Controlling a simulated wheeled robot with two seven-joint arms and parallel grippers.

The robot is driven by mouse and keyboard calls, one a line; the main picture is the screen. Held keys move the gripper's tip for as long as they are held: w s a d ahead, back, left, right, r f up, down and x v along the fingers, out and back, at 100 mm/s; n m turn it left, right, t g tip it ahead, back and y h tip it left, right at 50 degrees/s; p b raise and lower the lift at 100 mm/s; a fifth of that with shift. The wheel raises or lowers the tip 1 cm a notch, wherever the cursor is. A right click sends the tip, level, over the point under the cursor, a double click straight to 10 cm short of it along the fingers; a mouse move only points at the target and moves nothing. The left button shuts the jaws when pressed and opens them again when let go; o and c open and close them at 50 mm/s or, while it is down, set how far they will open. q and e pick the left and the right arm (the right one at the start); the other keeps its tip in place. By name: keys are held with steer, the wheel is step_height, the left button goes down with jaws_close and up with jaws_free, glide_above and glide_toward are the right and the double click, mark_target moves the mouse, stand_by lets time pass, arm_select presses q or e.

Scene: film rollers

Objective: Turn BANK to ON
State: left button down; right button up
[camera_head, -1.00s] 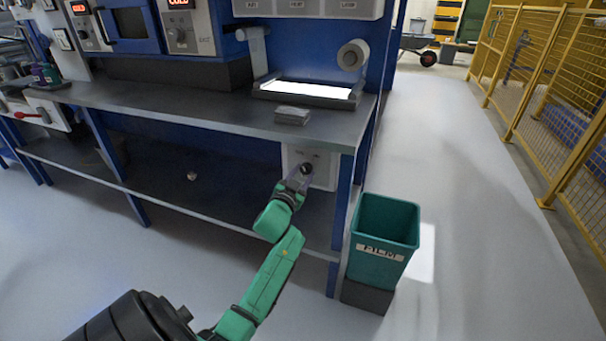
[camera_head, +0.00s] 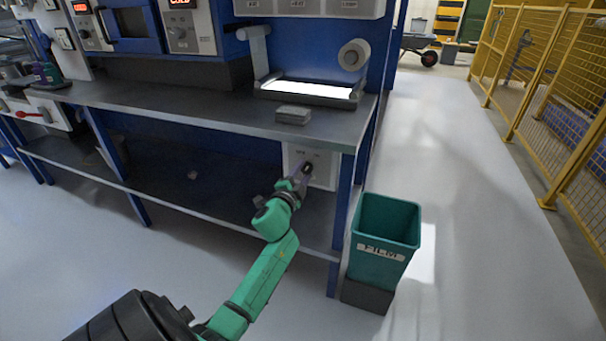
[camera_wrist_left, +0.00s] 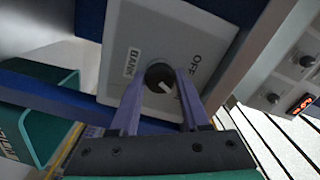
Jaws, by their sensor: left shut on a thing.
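The BANK switch panel (camera_head: 322,165) is a pale box under the bench top, beside the right front leg. In the left wrist view the panel (camera_wrist_left: 185,40) carries the labels BANK and OFF and a round black knob (camera_wrist_left: 159,76) with a white pointer mark. The other label beside OFF is too cut off to read. My left gripper (camera_head: 305,172) reaches the panel from the front. Its purple fingers (camera_wrist_left: 155,92) are on either side of the knob and shut on it. The fingers hide part of the knob's lower edge. My right gripper is not in view.
A teal FILM bin (camera_head: 385,240) stands on a dark block right of the bench leg. The metal bench top (camera_head: 200,108) overhangs the panel, with a lower shelf (camera_head: 215,200) beneath. A yellow mesh fence (camera_head: 540,90) runs along the right. The floor between is clear.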

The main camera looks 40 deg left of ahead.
arm_select(q)
steer(key=shift+m, duration=0.4)
steer(key=shift+c, duration=1.9)
jaws_free()
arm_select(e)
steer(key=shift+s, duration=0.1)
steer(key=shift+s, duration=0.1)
arm_select(q)
steer(key=p+v, duration=0.1)
steer(key=v, duration=1.3)
steer(key=shift+s, duration=0.3)
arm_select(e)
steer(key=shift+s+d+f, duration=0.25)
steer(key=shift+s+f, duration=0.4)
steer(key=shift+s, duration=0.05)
arm_select(q)
steer(key=shift+d, duration=0.15)
